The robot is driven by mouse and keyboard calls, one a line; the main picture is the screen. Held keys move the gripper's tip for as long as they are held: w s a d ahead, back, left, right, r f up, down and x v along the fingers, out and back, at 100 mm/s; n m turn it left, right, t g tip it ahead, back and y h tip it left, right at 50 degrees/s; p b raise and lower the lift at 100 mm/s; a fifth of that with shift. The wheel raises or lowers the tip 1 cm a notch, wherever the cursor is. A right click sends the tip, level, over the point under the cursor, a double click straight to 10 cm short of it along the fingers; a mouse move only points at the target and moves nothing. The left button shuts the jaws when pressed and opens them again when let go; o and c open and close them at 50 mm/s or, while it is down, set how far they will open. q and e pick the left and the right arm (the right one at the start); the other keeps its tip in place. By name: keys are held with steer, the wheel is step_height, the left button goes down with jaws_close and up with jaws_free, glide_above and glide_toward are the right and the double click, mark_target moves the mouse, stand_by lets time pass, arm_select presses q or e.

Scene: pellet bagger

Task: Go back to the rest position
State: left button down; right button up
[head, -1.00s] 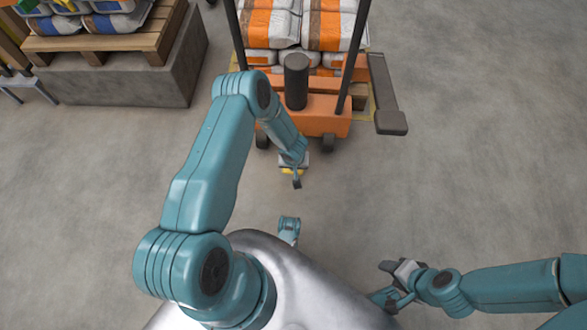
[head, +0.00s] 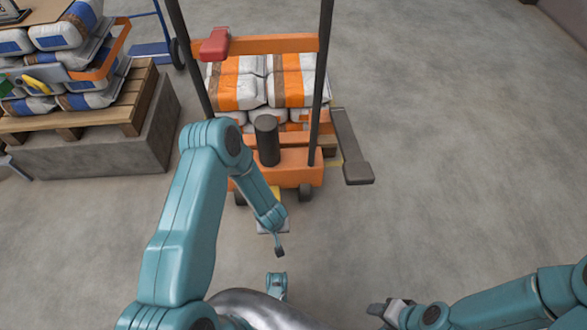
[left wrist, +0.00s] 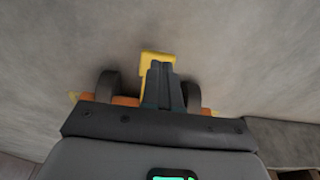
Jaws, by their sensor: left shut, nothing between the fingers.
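My left gripper (head: 279,247) hangs at the end of my teal left arm, low in front of the orange stacker. In the left wrist view its fingers (left wrist: 161,72) are together, with nothing between them. A yellow piece (left wrist: 157,58) shows behind the fingertips; it looks apart from them, but I cannot tell the gap. My right gripper (head: 384,312) is at the lower right of the head view, over bare floor. It is small and partly cut by the bottom edge, so its opening is unclear.
The orange stacker (head: 290,172) has dark uprights and a dark side arm (head: 350,160); white and orange bags (head: 240,92) lie behind it. A wooden pallet (head: 120,110) of bags stands on a concrete block (head: 100,150) at left. Floor at right is clear.

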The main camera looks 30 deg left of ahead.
arm_select(q)
steer(key=s+d+r+m+g+h, duration=0.1)
steer(key=s+d+r+m+h, duration=0.35)
steer(key=s+d+r, duration=0.8)
step_height(320, 180, up, 29)
steer(key=p, duration=3)
steer(key=shift+d+r+h, duration=0.15)
steer(key=shift+d+h, duration=0.2)
steer(key=shift+d, duration=0.1)
steer(key=shift+s, duration=0.1)
